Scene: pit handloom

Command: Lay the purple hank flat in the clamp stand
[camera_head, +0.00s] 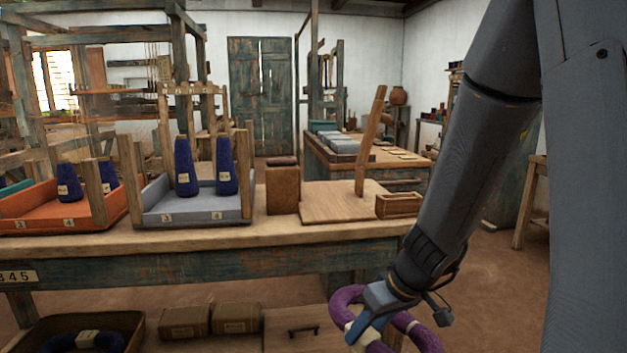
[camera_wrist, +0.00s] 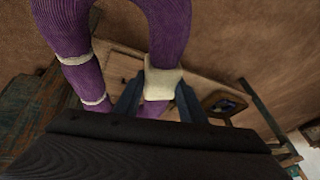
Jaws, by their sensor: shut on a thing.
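The purple hank (camera_head: 346,298) is a thick loop hanging in my gripper (camera_head: 364,332), low in front of the bench. In the wrist view the purple hank (camera_wrist: 168,28) fills the upper left, with thin pale ties on one side. My gripper (camera_wrist: 155,100) is shut on the hank at its cream band (camera_wrist: 163,83). What looks like the clamp stand, a wooden base (camera_head: 325,205) with a raised, leaning wooden arm (camera_head: 371,135), stands on the bench top, up and left of my gripper. The lower part of the hank is cut off by the frame.
On the bench (camera_head: 200,238), an orange tray (camera_head: 40,210) and a grey tray (camera_head: 195,212) hold dark blue cones. A brown block (camera_head: 283,188) and a small wooden box (camera_head: 398,205) flank the base. A lower shelf holds a dark blue hank (camera_head: 55,343) and boxes (camera_head: 237,318).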

